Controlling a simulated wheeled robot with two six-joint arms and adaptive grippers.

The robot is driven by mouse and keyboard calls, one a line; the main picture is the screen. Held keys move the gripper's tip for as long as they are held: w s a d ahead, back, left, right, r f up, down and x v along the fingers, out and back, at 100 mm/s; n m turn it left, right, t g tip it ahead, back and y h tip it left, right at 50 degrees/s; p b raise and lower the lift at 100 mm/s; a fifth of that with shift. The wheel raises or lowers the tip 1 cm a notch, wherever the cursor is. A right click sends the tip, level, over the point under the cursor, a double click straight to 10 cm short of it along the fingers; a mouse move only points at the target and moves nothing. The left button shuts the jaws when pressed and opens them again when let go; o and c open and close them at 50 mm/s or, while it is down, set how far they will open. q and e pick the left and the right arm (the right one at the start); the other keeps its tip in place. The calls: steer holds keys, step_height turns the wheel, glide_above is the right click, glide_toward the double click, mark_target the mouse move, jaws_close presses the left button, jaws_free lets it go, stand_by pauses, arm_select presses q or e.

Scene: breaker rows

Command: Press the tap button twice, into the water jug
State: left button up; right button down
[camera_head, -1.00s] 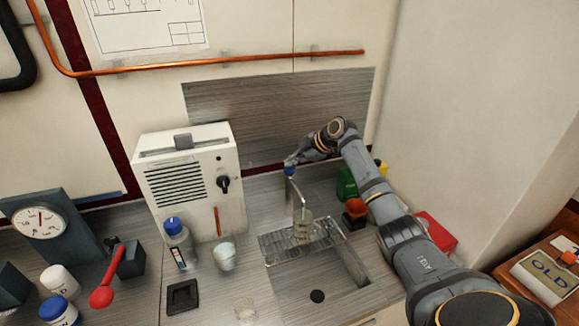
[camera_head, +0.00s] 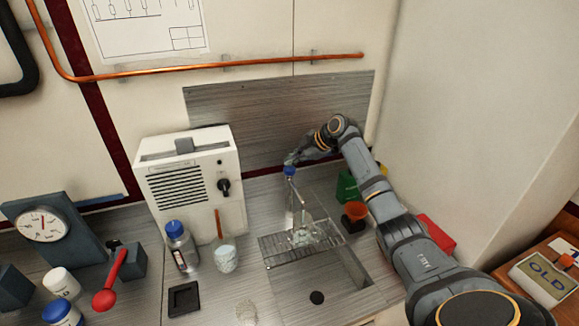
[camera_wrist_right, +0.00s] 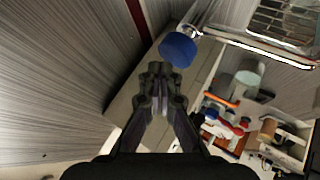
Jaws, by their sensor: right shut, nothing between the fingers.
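The tap (camera_head: 296,188) stands behind the sink, with a blue button (camera_head: 289,171) on top. The clear water jug (camera_head: 304,236) is on the drain rack under the spout; its outline is blurred and I cannot tell its water level. My right gripper (camera_head: 291,161) is shut and empty, close to the button. In the right wrist view, the shut fingertips (camera_wrist_right: 158,70) point close beside the blue button (camera_wrist_right: 178,50); I cannot tell whether they touch it. The metal spout (camera_wrist_right: 262,46) runs off to the right there. My left gripper is out of view.
The drain rack (camera_head: 274,251) lies over the sink (camera_head: 340,288). A green container (camera_head: 347,187) and an orange-topped cup (camera_head: 355,211) stand right of the tap, near my right arm. A white cabinet (camera_head: 190,185), a blue-capped bottle (camera_head: 181,247) and a cup (camera_head: 226,257) are left.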

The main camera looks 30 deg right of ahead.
mark_target(292, 168)
steer(key=shift+r, duration=0.25)
steer(key=shift+r+p, duration=1.85)
steer(key=shift+r, duration=0.75)
steer(key=shift+f, duration=0.1)
